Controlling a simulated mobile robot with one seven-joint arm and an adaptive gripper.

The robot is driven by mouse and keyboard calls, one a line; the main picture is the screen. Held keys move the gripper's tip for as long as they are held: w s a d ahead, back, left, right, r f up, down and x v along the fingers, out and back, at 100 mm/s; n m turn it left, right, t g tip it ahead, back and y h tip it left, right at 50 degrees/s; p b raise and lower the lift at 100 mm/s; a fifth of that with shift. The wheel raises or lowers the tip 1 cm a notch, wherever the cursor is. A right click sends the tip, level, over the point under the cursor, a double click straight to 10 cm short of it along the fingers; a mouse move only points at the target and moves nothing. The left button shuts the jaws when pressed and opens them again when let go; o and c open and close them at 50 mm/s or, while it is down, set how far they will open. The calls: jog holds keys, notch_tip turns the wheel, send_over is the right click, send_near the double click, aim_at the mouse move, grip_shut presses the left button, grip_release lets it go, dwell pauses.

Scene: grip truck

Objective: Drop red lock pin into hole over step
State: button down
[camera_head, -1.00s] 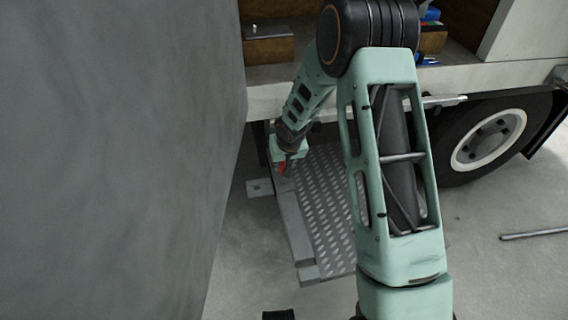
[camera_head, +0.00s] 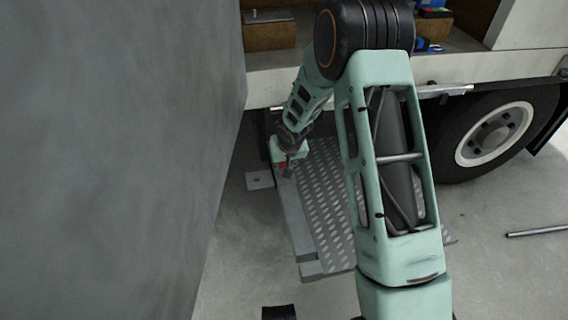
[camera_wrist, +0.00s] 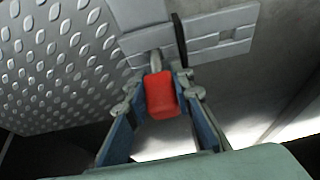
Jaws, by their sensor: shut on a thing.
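The red lock pin (camera_wrist: 162,96) is between the fingers of my gripper (camera_wrist: 160,100) in the wrist view. My gripper is shut on its red head, and a grey metal loop or shank shows just beyond it. In the head view my gripper (camera_head: 286,168) is at the upper left corner of the step (camera_head: 325,205), a grey tread-patterned plate. The step also shows at the left of the wrist view (camera_wrist: 60,60). I cannot tell whether the pin's tip is in a hole.
A large grey wall or panel (camera_head: 110,160) fills the left side, close to my arm. The truck's wheel (camera_head: 493,134) and bed edge (camera_head: 480,72) are at the right and back. A metal bar (camera_head: 537,232) lies on the floor at the right.

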jog(key=shift+s+d+f, duration=0.25)
jog(key=shift+s+f, duration=0.3)
jog(key=shift+f, duration=0.2)
jog(key=c, duration=1.9)
grip_release()
jog(key=shift+c, duration=0.2)
jog(key=o, duration=0.3)
jog(key=shift+w+a+r, duration=0.1)
jog(key=shift+w, duration=0.15)
jog(key=shift+o, duration=0.2)
jog(key=shift+r, duration=0.15)
